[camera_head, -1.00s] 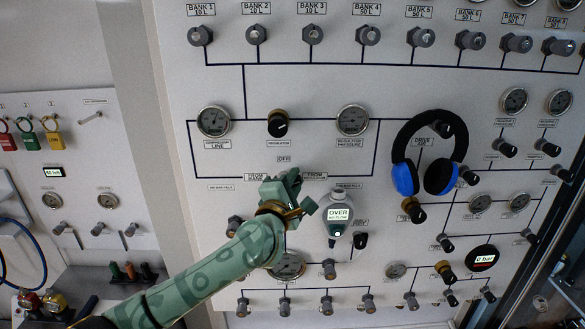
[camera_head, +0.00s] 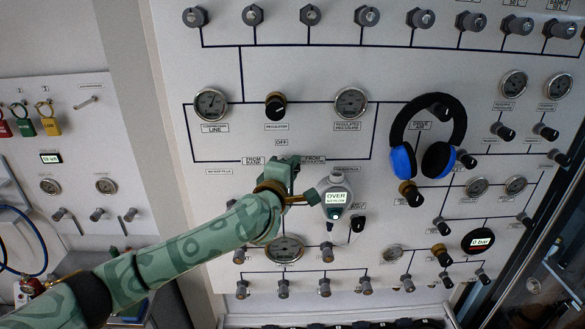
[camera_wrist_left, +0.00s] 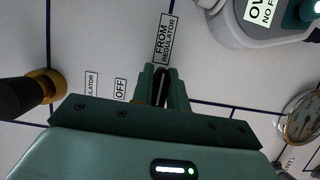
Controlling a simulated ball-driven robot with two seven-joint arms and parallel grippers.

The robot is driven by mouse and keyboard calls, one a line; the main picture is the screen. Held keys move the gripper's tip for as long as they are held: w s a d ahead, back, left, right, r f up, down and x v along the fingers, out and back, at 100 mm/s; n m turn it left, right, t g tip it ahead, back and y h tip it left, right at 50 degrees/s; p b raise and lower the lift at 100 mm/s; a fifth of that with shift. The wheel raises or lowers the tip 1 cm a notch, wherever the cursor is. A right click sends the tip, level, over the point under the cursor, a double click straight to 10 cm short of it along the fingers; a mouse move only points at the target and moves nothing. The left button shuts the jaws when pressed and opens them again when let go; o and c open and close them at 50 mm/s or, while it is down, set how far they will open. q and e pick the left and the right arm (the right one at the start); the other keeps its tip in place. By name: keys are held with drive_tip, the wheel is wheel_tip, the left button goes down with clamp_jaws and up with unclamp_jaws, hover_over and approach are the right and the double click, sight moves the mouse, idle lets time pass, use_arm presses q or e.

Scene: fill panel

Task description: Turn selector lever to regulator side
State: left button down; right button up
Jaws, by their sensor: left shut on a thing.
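The selector lever is almost wholly covered by my left gripper (camera_head: 284,168) in the head view. In the left wrist view a thin dark piece, apparently the lever (camera_wrist_left: 160,88), shows between the two green fingers. The gripper is shut on it. The fingertips are right beside the FROM REGULATOR label (camera_wrist_left: 165,38). The OFF label (camera_head: 281,142) is just above the gripper in the head view, and the FROM BANK label (camera_head: 254,161) is to its left. My right gripper is not in view.
A grey device (camera_head: 337,197) reading OVER NO FLOW is close to the gripper's right. The regulator knob (camera_head: 275,107) is above. Blue-black headphones (camera_head: 402,160) hang farther right. Several gauges and knobs surround the spot.

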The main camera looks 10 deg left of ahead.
use_arm(q)
drive_tip(key=shift+f, duration=0.15)
drive_tip(key=c, duration=1.4)
unclamp_jaws()
drive_tip(key=shift+d, duration=0.1)
drive_tip(key=s+b, duration=0.1)
drive_tip(key=s, duration=0.4)
drive_tip(key=s+a+b, duration=0.1)
drive_tip(key=s, duration=0.4)
drive_tip(key=s+a+b, duration=0.1)
drive_tip(key=s, duration=0.5)
drive_tip(key=shift+s, duration=0.1)
